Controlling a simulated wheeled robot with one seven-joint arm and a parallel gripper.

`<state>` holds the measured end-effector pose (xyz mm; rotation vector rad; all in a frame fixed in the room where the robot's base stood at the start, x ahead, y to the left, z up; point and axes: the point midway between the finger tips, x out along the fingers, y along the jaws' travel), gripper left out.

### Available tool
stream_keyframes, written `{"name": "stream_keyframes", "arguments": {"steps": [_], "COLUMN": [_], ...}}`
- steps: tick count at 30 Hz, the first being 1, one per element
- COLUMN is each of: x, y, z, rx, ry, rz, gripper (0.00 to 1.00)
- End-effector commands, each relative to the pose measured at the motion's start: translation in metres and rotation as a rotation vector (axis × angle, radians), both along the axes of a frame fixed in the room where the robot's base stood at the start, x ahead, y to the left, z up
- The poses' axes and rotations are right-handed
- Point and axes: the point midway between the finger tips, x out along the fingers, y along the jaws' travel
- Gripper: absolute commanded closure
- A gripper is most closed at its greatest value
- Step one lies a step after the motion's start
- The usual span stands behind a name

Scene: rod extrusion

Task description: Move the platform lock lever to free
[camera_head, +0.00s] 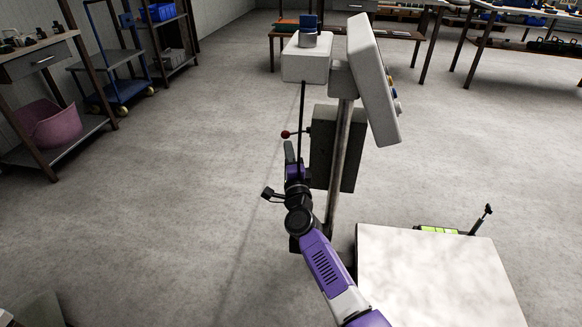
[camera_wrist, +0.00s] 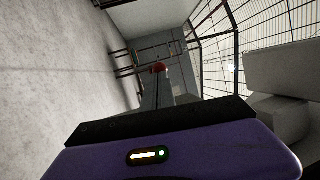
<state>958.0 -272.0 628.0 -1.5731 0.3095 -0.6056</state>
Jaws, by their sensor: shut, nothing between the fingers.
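A lever with a red ball knob (camera_head: 285,134) sticks out to the left from a dark grey box (camera_head: 345,150) on a pole. The frames do not label it or show its lock position. My gripper (camera_head: 289,146) points up just below the knob, its fingers shut and empty. In the wrist view the red knob (camera_wrist: 159,68) shows at the fingertips (camera_wrist: 157,77); I cannot tell whether they touch. A second, black-tipped lever (camera_head: 480,220) stands tilted beside a green part (camera_head: 437,229) at the lower right.
A thin dark upright rod (camera_head: 303,105) stands close to my gripper. A pale control panel (camera_head: 373,80) with buttons tops the pole. A pale flat-topped block (camera_head: 430,280) is at the lower right. The floor to the left is clear; shelves and a blue cart (camera_head: 122,88) stand beyond.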

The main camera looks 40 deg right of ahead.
Motion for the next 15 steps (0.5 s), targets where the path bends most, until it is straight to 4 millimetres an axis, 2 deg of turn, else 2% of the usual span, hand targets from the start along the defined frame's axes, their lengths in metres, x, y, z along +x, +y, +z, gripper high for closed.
{"name": "stream_keyframes", "arguments": {"steps": [6,15], "x": [0.014,0.016], "y": [-0.009,-0.010], "z": [0.002,0.004], "rx": [0.001,0.001], "ry": [0.001,0.001], "rz": [0.000,0.000], "gripper": [1.00,1.00]}}
